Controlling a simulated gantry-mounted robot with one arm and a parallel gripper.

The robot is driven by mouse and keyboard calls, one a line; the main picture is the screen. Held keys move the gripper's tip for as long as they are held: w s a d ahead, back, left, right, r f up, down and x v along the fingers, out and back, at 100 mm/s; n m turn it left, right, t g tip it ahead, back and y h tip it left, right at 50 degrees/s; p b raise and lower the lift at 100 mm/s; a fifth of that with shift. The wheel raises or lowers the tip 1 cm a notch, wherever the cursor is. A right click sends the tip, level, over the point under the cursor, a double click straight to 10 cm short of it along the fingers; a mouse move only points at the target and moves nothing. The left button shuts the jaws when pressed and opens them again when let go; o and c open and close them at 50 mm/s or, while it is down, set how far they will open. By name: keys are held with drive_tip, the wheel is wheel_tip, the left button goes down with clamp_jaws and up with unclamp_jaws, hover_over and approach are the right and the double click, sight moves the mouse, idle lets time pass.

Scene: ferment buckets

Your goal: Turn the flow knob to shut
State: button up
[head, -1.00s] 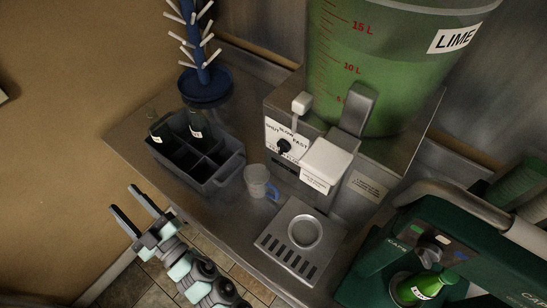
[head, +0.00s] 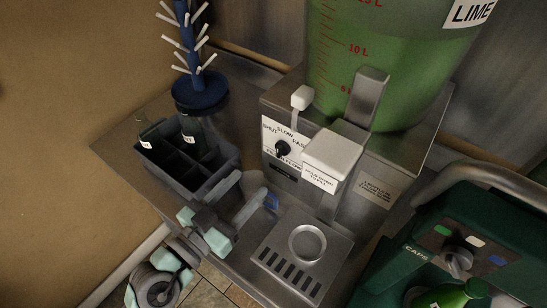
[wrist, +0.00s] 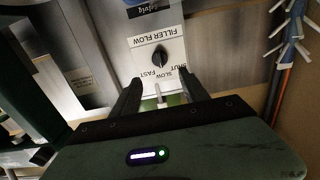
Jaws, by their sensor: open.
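The black flow knob (head: 283,148) sits on a white plate marked SHUT, SLOW and FAST on the front of the steel filler (head: 370,190). In the wrist view the knob (wrist: 160,56) appears upside down, just past and between my fingertips. Its grip lies roughly toward the SLOW mark; which end points is hard to tell. My gripper (head: 251,184) is open and empty, below and left of the knob in the head view, apart from it. Both fingers (wrist: 161,80) show in the wrist view, one on each side of the plate's label end.
A grey bottle crate (head: 190,185) with bottles stands left of my gripper. A white lever block (head: 333,150) juts out right of the knob, above a drip tray (head: 285,270). A green capper (head: 480,225) stands right.

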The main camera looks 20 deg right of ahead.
sight(278, 152)
drive_tip(key=p+x, duration=0.3)
drive_tip(key=x, duration=0.7)
drive_tip(key=shift+w+d, duration=0.1)
drive_tip(key=shift+d, duration=0.25)
drive_tip(key=shift+c, duration=0.5)
clamp_jaws()
